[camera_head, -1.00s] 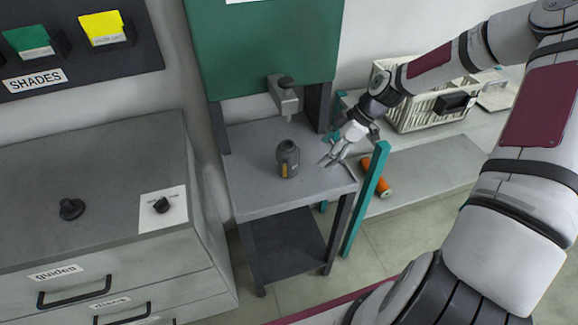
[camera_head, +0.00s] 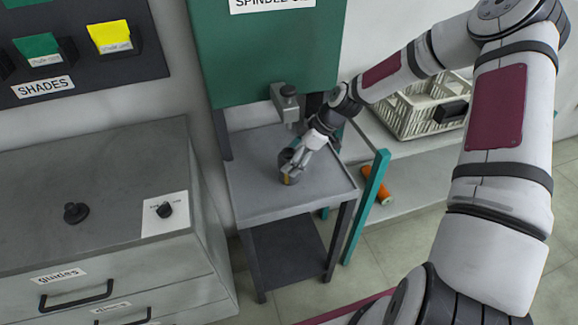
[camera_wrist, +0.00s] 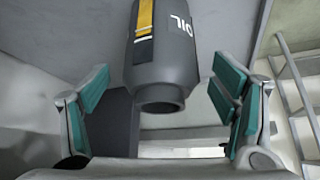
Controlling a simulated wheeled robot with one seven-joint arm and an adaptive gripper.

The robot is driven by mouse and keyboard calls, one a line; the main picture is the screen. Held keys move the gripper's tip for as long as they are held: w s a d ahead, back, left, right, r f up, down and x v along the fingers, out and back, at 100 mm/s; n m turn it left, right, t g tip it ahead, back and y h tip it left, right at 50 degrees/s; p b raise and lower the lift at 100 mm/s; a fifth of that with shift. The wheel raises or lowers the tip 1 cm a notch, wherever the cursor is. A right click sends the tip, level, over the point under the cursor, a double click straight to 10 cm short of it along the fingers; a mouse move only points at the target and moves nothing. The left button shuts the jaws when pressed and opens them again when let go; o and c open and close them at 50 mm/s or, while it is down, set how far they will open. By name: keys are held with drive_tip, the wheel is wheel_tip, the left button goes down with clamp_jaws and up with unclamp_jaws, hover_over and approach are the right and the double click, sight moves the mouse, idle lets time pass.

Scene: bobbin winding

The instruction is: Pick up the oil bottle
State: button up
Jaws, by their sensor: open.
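The oil bottle (camera_head: 287,163) is dark grey with a yellow stripe and stands on the small grey table (camera_head: 258,200). In the head view my gripper (camera_head: 293,166) is at the bottle and hides part of it. In the wrist view the oil bottle (camera_wrist: 165,55), with white "OIL" lettering, lies between the two teal-padded fingers of my gripper (camera_wrist: 160,100). The fingers are spread, with a gap on each side of the bottle.
A green panel (camera_head: 265,60) with a bracket (camera_head: 284,100) stands behind the table. A teal post (camera_head: 366,205) rises at the table's right side. An orange spool (camera_head: 377,185) and a cream crate (camera_head: 420,105) are on the right shelves. A grey drawer cabinet (camera_head: 100,170) stands at left.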

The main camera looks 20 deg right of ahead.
drive_tip(key=shift+w+a+f, duration=0.3)
drive_tip(key=shift+a+f, duration=0.35)
drive_tip(key=shift+a, duration=0.05)
drive_tip(key=shift+w+a+f, duration=0.3)
drive_tip(key=shift+a+f, duration=0.3)
drive_tip(key=shift+a, duration=0.05)
drive_tip(key=shift+c, duration=0.4)
drive_tip(key=c, duration=1.6)
drive_tip(key=shift+c, duration=0.7)
drive_tip(key=shift+d+r, duration=0.1)
